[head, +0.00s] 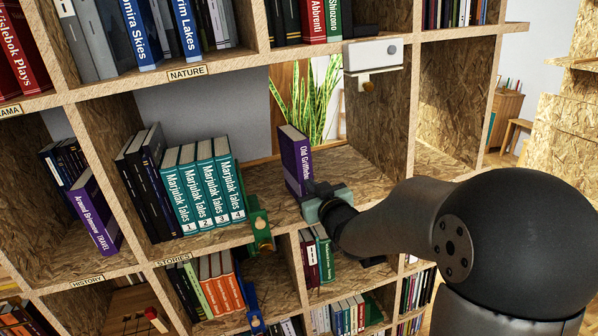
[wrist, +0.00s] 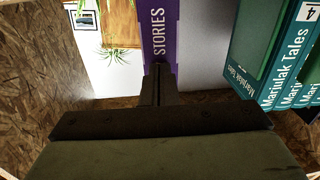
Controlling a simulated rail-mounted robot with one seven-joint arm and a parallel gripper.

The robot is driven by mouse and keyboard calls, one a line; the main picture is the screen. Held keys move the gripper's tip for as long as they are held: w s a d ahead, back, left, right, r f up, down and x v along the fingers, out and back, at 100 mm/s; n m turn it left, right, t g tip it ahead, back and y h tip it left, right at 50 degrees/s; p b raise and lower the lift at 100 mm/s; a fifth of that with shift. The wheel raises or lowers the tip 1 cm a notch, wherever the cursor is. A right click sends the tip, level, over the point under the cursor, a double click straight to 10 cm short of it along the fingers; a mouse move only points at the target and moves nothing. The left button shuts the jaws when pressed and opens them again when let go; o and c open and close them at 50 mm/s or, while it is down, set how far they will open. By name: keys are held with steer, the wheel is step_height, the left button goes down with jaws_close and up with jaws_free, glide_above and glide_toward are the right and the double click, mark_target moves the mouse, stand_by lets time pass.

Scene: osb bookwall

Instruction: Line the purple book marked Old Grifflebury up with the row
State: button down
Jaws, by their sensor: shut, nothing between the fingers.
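The purple book marked Old Grifflebury (head: 296,160) stands upright on the middle shelf; the lower end of its title is covered by my gripper. It also shows in the wrist view (wrist: 159,30), with STORIES on its spine. The row of teal Marjulak Tales books (head: 203,183) stands to its left, apart from it by a gap. My gripper (head: 312,192) is at the foot of the purple book's spine. In the wrist view its shut, empty fingers (wrist: 158,80) are in front of the spine, at or very near it; contact is unclear.
A green bookend-like piece (head: 260,228) stands at the shelf front between the row and the purple book. A white device (head: 373,54) hangs at the upper right of this bay. The shelf (head: 352,170) right of the purple book is bare. A plant (head: 308,95) shows behind.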

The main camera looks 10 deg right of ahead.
steer(key=shift+w+a+b, duration=0.15)
steer(key=shift+w+b, duration=0.15)
steer(key=shift+w, duration=0.5)
steer(key=s+d+b, duration=0.1)
steer(key=s, duration=0.5)
steer(key=shift+d, duration=0.1)
stand_by(0.3)
steer(key=s+d+f+m+g+h, duration=0.1)
steer(key=s+f+m+g+h, duration=0.25)
steer(key=s+f+g, duration=0.85)
steer(key=s+a+f+g, duration=0.1)
steer(key=s+f+g, duration=0.1)
steer(key=s, duration=0.8)
steer(key=s+a+f+g, duration=0.1)
steer(key=s+f+g, duration=0.2)
steer(key=s, duration=0.6)
steer(key=shift+s+a, duration=0.25)
steer(key=shift+s, duration=0.15)
